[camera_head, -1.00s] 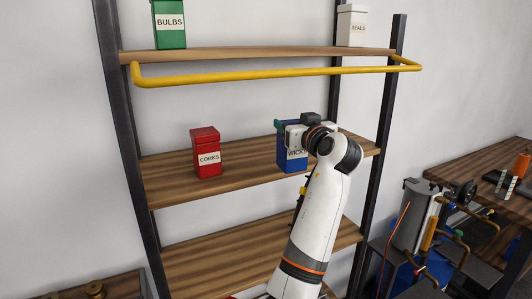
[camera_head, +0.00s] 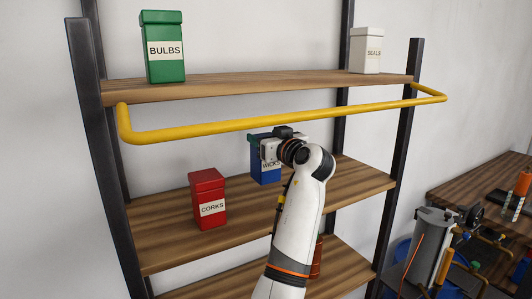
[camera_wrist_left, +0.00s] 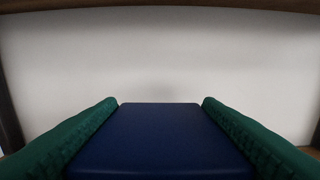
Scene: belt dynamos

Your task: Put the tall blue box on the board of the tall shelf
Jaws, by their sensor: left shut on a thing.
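The tall blue box (camera_head: 266,174), labelled WICKS, is upright over the rear part of the middle board (camera_head: 335,193) of the tall shelf. My left gripper (camera_head: 262,138) is shut on its upper part, reaching in from the front. In the left wrist view the blue box (camera_wrist_left: 160,140) lies between the two green fingers. I cannot tell whether the box's base touches the board. The gripper and wrist hide part of the box's top and right side. My right gripper is not in view.
A red CORKS box (camera_head: 208,200) stands left of the blue box on the same board. A yellow rail (camera_head: 270,123) runs in front of the upper board (camera_head: 260,87), which holds a green BULBS box (camera_head: 163,48) and a white SEALS box (camera_head: 367,50). The right end of the middle board is clear.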

